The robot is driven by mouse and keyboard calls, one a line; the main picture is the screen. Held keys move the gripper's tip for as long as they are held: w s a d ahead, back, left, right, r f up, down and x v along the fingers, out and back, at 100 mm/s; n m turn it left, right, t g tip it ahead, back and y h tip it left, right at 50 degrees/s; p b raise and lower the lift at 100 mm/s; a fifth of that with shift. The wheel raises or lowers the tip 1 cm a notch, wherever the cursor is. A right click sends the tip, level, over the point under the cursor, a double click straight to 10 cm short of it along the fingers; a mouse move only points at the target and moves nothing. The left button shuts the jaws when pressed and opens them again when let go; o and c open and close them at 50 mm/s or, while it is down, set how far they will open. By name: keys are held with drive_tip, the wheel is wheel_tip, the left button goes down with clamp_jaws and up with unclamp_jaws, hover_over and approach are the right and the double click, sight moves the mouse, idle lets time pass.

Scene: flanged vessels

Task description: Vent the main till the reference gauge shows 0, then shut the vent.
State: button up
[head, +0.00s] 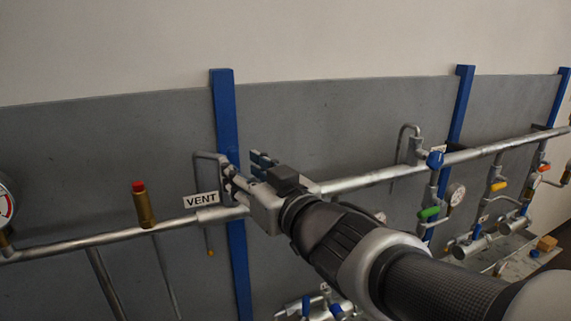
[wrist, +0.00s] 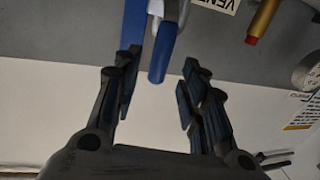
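The vent is a small valve on the main pipe (head: 120,240), by the white VENT label (head: 201,200). Its blue lever (wrist: 162,58) lies between the fingers of my gripper (wrist: 160,72) in the wrist view. The fingers are spread, with a gap on both sides of the lever. In the head view my gripper (head: 259,168) is at the valve and hides most of it. A round gauge (head: 5,204) is cut off at the left edge; its reading is not legible. I cannot tell whether it is the reference gauge, nor whether the vent is open.
A brass fitting with a red cap (head: 143,205) stands on the pipe left of the label. A blue post (head: 225,120) rises behind the vent. To the right are a blue-handled valve (head: 435,160), a green-handled valve (head: 429,213) and another gauge (head: 456,194).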

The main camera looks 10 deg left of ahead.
sight(236, 163)
drive_tip(key=x, duration=0.5)
drive_tip(key=shift+c, duration=0.6)
clamp_jaws()
